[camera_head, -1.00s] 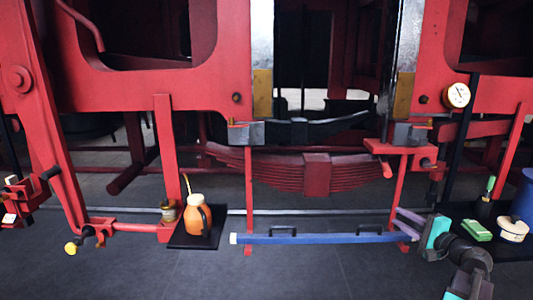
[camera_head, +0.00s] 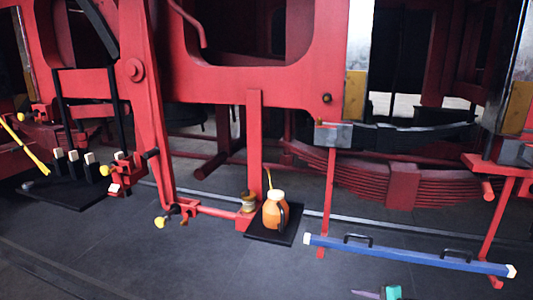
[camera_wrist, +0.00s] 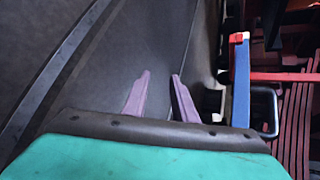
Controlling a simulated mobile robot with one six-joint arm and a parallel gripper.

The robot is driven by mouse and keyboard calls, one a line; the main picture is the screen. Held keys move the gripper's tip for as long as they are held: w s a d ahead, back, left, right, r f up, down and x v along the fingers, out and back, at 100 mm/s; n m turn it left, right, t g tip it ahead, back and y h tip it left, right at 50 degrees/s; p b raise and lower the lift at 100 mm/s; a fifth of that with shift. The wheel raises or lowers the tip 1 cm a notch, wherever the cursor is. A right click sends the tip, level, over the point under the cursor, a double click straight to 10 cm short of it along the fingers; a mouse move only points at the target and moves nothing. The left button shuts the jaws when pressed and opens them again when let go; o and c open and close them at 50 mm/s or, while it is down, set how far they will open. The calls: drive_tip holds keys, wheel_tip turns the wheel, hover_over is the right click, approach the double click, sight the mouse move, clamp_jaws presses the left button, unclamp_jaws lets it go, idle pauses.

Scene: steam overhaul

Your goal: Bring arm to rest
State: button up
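My gripper (camera_wrist: 160,75) shows in the wrist view as two purple fingers standing apart with only dark floor between them. It is open and empty. In the head view only the tip of my gripper (camera_head: 375,293) shows at the bottom edge, in front of the blue bar and apart from it. The rest of my arm is mostly out of that view. The long blue bar (camera_head: 410,256) with white ends and two black handles lies low across the front of the red frame. The bar also shows in the wrist view (camera_wrist: 241,90), right of the fingers.
An orange jug (camera_head: 275,212) stands on a black mat (camera_head: 258,236). The red frame (camera_head: 240,75) and a leaf spring (camera_head: 400,185) fill the back. A black tray (camera_head: 60,200) with several pale-topped pieces lies left. The grey floor (camera_head: 200,265) in front is clear.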

drive_tip(key=s+a+f+n+g, duration=0.3)
drive_tip(key=s+a+f+g, duration=0.2)
drive_tip(key=s+a+f, duration=0.45)
drive_tip(key=s+a+f+n+g, duration=0.35)
drive_tip(key=s+a+f, duration=0.35)
drive_tip(key=a+f, duration=0.55)
drive_tip(key=s+a+f+n+g+h, duration=0.25)
drive_tip(key=s+f+g, duration=0.2)
drive_tip(key=s, duration=0.55)
drive_tip(key=s+d+f+n+g+h, duration=0.2)
drive_tip(key=s+d+f+n+h, duration=0.2)
drive_tip(key=s+d, duration=0.4)
drive_tip(key=shift+s+d+f+n+h, duration=0.35)
drive_tip(key=shift+s+n+h, duration=0.3)
drive_tip(key=shift+s, duration=0.6)
drive_tip(key=shift+a, duration=0.1)
